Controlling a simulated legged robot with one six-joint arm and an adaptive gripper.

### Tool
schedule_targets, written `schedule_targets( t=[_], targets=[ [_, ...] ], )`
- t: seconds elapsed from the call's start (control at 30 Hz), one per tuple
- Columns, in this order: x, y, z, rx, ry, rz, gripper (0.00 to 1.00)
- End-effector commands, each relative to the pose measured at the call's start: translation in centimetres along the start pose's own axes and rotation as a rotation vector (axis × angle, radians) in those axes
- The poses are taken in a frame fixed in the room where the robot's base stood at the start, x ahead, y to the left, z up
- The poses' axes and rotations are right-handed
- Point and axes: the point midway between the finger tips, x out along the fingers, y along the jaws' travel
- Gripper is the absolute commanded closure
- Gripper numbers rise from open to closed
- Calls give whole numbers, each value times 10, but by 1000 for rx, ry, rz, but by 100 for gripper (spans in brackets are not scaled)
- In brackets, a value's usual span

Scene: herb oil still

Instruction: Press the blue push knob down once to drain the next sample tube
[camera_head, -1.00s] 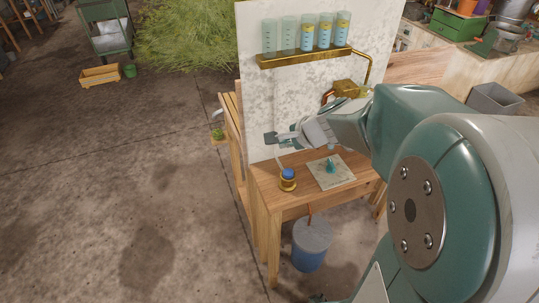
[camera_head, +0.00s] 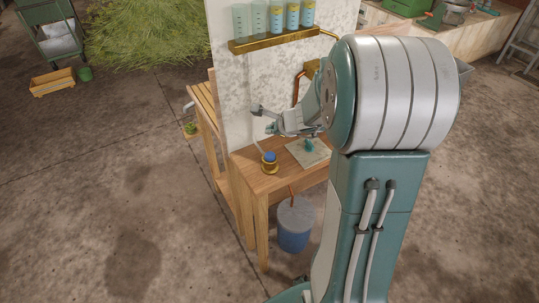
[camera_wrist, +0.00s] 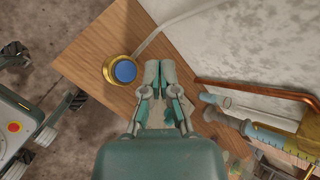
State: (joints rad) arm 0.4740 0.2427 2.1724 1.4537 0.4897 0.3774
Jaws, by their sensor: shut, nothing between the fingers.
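The blue push knob (camera_head: 269,156) sits in a brass base (camera_head: 270,168) on the wooden table's left part. In the wrist view the knob (camera_wrist: 124,71) is left of my fingertips, with a clear gap. Sample tubes stand on a brass rack (camera_head: 275,41) on the pale panel.
The wooden table (camera_head: 247,181) carries a pale square plate (camera_head: 318,158) with a small teal piece, right of the knob. The speckled panel (camera_head: 240,90) rises behind. A blue bucket (camera_head: 293,232) stands below. A copper pipe (camera_wrist: 245,84) and glassware are right of my fingers.

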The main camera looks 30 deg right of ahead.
Motion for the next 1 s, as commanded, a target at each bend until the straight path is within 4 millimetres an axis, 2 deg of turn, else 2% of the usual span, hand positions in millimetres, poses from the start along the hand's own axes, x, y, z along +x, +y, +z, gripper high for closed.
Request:
schedule_targets(
  t=[0.5, 0.7, 1.0],
  targets=[
    [45, 33, -35, 3, 0, 4, 100],
    [53, 39, -40, 2, 0, 2, 100],
    [54, 39, -41, 1, -1, 1, 100]
  ],
)
